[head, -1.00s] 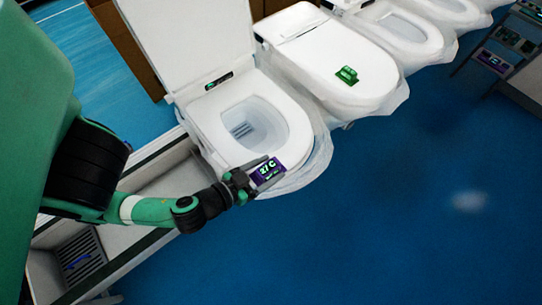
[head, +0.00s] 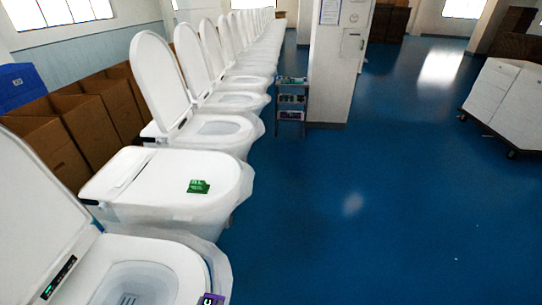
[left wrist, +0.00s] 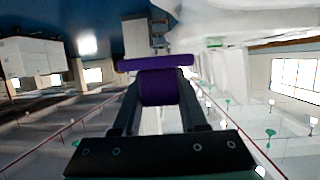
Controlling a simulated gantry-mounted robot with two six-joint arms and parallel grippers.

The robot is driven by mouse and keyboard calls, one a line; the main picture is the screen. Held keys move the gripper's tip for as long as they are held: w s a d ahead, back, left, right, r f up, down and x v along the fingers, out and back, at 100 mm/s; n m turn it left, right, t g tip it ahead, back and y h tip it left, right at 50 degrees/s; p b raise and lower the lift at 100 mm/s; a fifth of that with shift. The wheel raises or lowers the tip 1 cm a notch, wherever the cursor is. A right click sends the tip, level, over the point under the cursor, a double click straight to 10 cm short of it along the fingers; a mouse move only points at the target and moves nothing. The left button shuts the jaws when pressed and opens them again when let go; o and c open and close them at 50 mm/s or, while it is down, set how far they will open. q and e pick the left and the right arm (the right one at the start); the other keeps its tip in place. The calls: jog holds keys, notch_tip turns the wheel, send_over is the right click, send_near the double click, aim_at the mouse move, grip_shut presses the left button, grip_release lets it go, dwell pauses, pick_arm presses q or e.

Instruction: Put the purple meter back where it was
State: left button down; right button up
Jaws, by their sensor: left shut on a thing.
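The purple meter (head: 212,299) shows at the bottom edge of the head view, by the front rim of the nearest open toilet (head: 170,270); most of it is cut off. In the left wrist view the purple meter (left wrist: 160,88) sits between the dark fingers of my left gripper (left wrist: 158,82), which is shut on it. The left gripper is below the edge of the head view. My right gripper is in neither view. A small rack (head: 291,100) with devices on its shelves stands farther off, beside a white pillar.
A green device (head: 199,186) lies on the closed lid of the second toilet (head: 150,172). More toilets recede in a row. Cardboard boxes (head: 105,105) stand behind them. The white pillar (head: 336,60) is ahead. Blue floor (head: 390,210) is open to the right.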

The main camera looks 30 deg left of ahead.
pick_arm(q)
jog(key=w+d+m+t+h, duration=0.1)
jog(key=w+d+m+h, duration=0.3)
jog(key=d+h, duration=0.15)
notch_tip(320, 180, up, 8)
jog(key=s+p, duration=0.2)
jog(key=p, duration=1.3)
jog(key=shift+d+f+m, duration=0.15)
jog(key=shift+d+m, duration=0.2)
jog(key=shift+m, duration=0.05)
jog(key=shift+f, duration=0.1)
